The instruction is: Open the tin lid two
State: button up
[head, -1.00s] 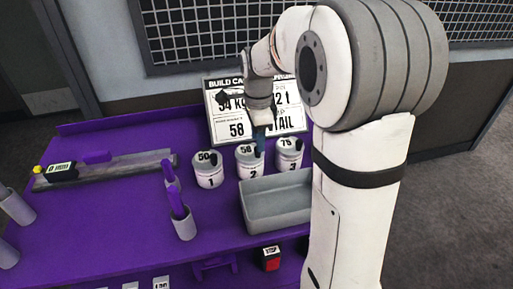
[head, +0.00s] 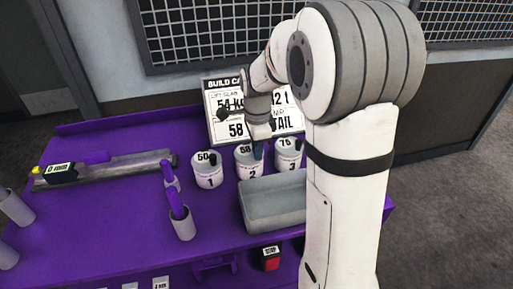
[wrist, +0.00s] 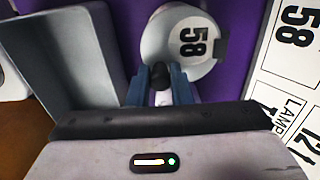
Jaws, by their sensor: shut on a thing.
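Tin two (head: 249,165) is a white round tin marked 2, in the middle of a row of three on the purple bench. Its lid, marked 58, shows in the wrist view (wrist: 178,48) and looks seated on the tin. My gripper (head: 257,150) is above the right side of this tin. In the wrist view my gripper (wrist: 160,78) has its blue-grey fingers shut on the dark lid knob (wrist: 160,72) at the lid's near edge. The fingers partly hide the knob and rim.
Tin one (head: 208,170) stands left and tin three (head: 288,154) right of tin two. A grey tray (head: 272,203) lies just in front. A sign board (head: 222,104) stands behind. A grey holder (head: 183,226) with a purple-handled tool is front left.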

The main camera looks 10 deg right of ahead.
grip_shut()
jog(key=shift+r, duration=0.15)
